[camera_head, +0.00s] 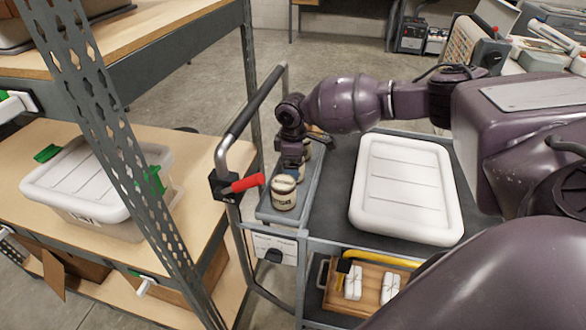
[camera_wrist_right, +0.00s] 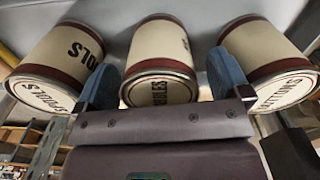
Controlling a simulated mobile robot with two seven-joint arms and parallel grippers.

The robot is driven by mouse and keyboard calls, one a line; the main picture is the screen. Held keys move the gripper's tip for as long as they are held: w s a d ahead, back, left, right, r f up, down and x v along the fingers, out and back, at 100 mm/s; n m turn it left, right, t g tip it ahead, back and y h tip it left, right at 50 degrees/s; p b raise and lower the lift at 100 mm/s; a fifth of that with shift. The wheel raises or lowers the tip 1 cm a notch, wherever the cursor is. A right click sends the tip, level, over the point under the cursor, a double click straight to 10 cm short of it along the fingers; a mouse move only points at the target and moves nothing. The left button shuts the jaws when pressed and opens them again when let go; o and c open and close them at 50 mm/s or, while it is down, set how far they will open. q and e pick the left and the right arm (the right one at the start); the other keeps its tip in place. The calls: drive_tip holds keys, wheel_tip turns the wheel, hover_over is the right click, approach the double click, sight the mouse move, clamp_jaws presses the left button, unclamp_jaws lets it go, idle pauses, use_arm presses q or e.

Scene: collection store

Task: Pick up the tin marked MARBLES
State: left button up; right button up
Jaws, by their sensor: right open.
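The tin marked MARBLES (camera_wrist_right: 160,50) is the middle of three tins in the right wrist view, cream with a dark red-brown band; its lid lettering is partly readable, ending in "BLES". My right gripper (camera_wrist_right: 165,82) is open, with one blue-grey finger on each side of this tin. I cannot tell whether the fingers touch it. In the head view my right gripper (camera_head: 291,158) is over the row of tins and mostly hides the middle one. My left gripper is in neither view.
A tin marked SPOOLS (camera_wrist_right: 60,62) stands close on the left, another tin (camera_wrist_right: 265,55) close on the right. The nearest tin (camera_head: 284,193) shows in a grey tray (camera_head: 276,216) on the cart.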

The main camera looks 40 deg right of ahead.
drive_tip(key=shift+r, duration=0.1)
drive_tip(key=c, duration=1.2)
